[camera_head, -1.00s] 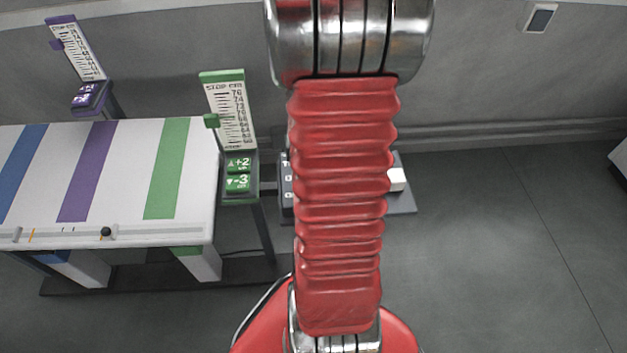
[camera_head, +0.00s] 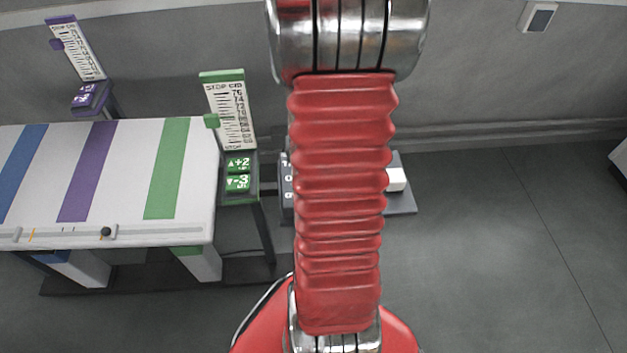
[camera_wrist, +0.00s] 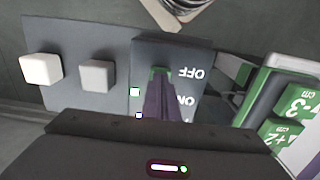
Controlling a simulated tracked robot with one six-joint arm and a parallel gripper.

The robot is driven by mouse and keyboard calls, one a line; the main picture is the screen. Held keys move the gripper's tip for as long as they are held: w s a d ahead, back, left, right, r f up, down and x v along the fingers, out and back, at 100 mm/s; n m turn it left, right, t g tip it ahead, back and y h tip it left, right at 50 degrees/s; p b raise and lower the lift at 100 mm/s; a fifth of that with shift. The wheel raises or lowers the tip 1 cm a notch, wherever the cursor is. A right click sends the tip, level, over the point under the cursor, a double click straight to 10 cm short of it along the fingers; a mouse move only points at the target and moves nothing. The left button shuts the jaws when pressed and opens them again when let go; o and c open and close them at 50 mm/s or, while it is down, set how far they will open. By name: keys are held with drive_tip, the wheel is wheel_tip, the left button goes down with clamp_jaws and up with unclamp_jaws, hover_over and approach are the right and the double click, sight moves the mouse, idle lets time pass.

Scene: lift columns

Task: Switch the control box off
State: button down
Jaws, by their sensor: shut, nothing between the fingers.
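The control box (camera_wrist: 197,50) is dark grey, with OFF and ON lettering upside down in the wrist view. The fingers hide part of the face. In the head view only the left edge of the box (camera_head: 286,188) shows beside my red arm, which hides the rest and my gripper.
A white block (camera_wrist: 41,69) and a grey block (camera_wrist: 96,76) stand on the plate beside the box. Green +2 and -3 buttons (camera_head: 238,174) sit on a column at the striped table (camera_head: 130,190).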

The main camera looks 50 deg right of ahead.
wheel_tip(320, 180, up, 7)
idle(1.1)
idle(0.5)
drive_tip(key=w+a+r+n+t, duration=0.1)
drive_tip(key=a+r, duration=0.4)
drive_tip(key=a, duration=0.5)
drive_tip(key=a+r+n+t, duration=0.2)
drive_tip(key=a+r+n, duration=0.3)
drive_tip(key=a, duration=0.5)
drive_tip(key=w+a+r+n+t, duration=0.1)
drive_tip(key=a+r+n+t, duration=0.1)
drive_tip(key=a+r, duration=0.5)
drive_tip(key=a+n, duration=0.1)
drive_tip(key=a, duration=0.2)
drive_tip(key=shift+w+a+n+t, duration=0.25)
drive_tip(key=shift+w+n+t, duration=0.05)
drive_tip(key=shift+w+n, duration=0.1)
drive_tip(key=shift+d, duration=0.1)
